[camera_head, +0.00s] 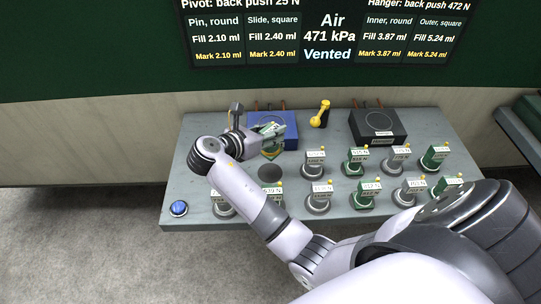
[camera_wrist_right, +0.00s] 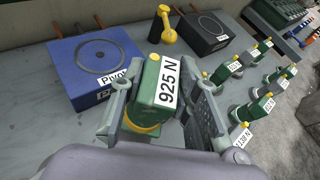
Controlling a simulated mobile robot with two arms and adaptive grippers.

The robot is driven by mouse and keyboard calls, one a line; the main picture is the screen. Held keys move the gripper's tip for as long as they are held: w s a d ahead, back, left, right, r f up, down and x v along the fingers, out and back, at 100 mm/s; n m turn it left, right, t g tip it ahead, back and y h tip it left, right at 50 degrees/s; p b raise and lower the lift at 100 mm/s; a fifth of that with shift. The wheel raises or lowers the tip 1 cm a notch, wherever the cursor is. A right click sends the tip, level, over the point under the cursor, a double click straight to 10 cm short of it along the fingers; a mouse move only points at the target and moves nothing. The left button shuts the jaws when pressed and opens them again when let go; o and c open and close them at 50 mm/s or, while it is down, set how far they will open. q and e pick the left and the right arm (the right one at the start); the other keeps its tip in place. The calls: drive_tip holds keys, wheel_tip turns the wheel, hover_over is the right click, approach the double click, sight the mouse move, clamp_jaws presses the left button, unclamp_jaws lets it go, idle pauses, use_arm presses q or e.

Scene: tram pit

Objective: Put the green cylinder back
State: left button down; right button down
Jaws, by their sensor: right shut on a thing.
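In the head view the held cylinder (camera_head: 270,129) is just in front of the blue block, partly hidden by the gripper. A dark empty round spot (camera_head: 270,173) shows on the grey table in front of it. My left gripper is not in view.
The grey table (camera_head: 190,185) bears a blue block (camera_head: 288,122) labelled Pivot, a black block (camera_head: 376,126) and a yellow lever (camera_head: 320,114). Several labelled grey and green cylinders (camera_head: 357,160) stand in rows to the right. A blue button (camera_head: 179,208) is at the front left corner.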

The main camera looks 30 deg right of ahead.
sight(271, 148)
wheel_tip(271, 148, down, 5)
drive_tip(key=shift+f, duration=0.75)
wheel_tip(271, 148, down, 3)
drive_tip(key=shift+f, duration=0.35)
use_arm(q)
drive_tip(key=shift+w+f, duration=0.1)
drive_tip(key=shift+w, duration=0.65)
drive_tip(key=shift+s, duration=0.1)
use_arm(e)
drive_tip(key=c, duration=1.2)
unclamp_jaws()
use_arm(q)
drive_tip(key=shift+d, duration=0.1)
